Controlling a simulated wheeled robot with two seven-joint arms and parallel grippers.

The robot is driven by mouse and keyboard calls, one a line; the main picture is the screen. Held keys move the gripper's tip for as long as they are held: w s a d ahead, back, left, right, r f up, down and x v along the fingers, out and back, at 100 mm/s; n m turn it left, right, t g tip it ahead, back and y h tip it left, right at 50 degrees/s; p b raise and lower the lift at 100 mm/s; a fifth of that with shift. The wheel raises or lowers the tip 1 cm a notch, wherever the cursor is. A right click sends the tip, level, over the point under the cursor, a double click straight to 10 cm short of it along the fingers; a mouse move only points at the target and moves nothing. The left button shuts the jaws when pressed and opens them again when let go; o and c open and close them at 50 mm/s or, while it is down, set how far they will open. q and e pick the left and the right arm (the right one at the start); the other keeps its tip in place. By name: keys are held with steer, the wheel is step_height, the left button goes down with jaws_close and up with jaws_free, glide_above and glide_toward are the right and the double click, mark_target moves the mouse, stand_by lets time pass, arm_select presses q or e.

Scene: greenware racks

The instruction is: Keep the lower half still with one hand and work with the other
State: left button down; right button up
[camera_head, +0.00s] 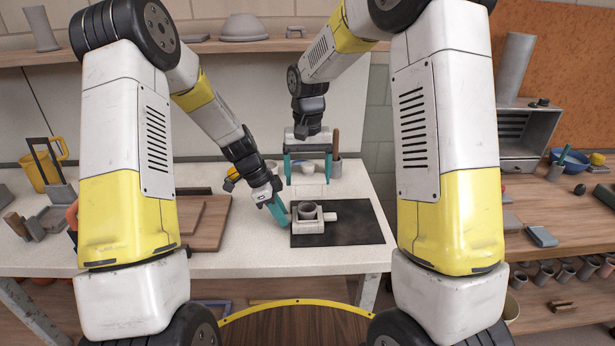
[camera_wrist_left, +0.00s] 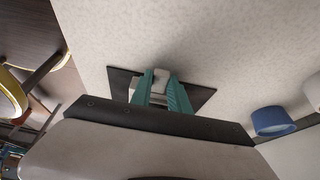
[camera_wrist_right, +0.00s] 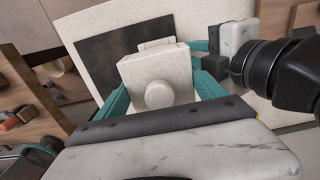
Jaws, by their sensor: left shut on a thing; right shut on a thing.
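The pale lower half (camera_head: 309,226) of a block-shaped mould sits on a dark mat (camera_head: 360,222), with a grey round, cup-like piece (camera_head: 309,211) in its middle. My left gripper (camera_head: 284,217) is shut on its left side; in the left wrist view the teal fingers meet at the pale block (camera_wrist_left: 160,76). My right gripper (camera_head: 307,182) is shut on a pale block with a round knob, the upper half (camera_wrist_right: 153,72), held above and behind the lower half. The right wrist view shows part of the lower half (camera_wrist_right: 156,43) beyond it, apart from the held block.
A wooden board (camera_head: 210,225) lies left of the mat. Behind stand a grey pot with a wooden-handled tool (camera_head: 336,168) and a blue-and-white container (camera_wrist_left: 272,121). The mat's right part is clear.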

arm_select(q)
steer(key=shift+s+f, duration=0.1)
steer(key=shift+s, duration=0.05)
arm_select(e)
steer(key=d+r, duration=0.4)
steer(key=d, duration=0.3)
stand_by(0.6)
arm_select(q)
steer(key=c, duration=1.2)
jaws_free()
steer(key=shift+o, duration=0.2)
steer(key=shift+r, duration=0.2)
step_height(320, 180, up, 11)
steer(key=shift+f, duration=0.15)
